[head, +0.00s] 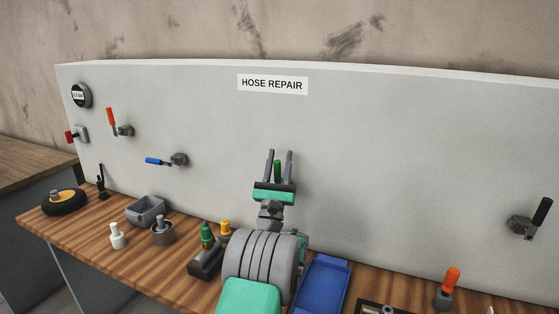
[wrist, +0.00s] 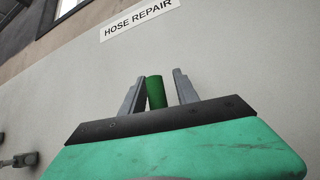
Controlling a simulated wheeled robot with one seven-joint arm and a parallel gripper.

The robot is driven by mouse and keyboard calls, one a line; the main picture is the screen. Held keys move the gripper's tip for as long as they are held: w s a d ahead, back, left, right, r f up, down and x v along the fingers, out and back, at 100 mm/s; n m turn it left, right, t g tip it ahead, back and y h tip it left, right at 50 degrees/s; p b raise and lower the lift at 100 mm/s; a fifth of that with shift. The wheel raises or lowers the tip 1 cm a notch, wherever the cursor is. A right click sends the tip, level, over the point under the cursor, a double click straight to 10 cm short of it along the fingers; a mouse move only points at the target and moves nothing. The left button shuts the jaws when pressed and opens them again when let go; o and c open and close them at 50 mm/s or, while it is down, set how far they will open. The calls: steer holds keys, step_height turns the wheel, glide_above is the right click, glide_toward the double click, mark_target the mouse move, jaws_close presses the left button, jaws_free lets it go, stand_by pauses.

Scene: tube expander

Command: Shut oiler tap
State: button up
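A green upright rod-shaped handle (head: 278,170) shows between the fingers of my gripper (head: 279,156) in front of the grey panel. I take it to be a tap lever, perhaps the oiler tap's; its lower end and any valve body are hidden behind my gripper. In the wrist view the green handle (wrist: 156,92) stands nearer the left finger of my gripper (wrist: 157,86), with a clear gap to the right finger. The fingers are open, and whether the left one touches the handle I cannot tell.
Other panel taps have an orange lever (head: 111,116), a blue lever (head: 158,161) and a black lever (head: 542,211). A gauge (head: 81,95) sits at upper left.

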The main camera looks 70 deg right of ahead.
mark_target(277, 175)
steer(key=shift+o, duration=0.2)
steer(key=shift+w, duration=0.1)
steer(key=shift+a+f+b, duration=0.15)
steer(key=shift+f+b, duration=0.1)
steer(key=shift+b, duration=0.1)
steer(key=b+v, duration=0.6)
steer(key=b, duration=0.1)
steer(key=shift+a+f, duration=0.2)
steer(key=shift+f, duration=0.1)
steer(key=shift+a+f, duration=0.1)
steer(key=shift+a, duration=0.25)
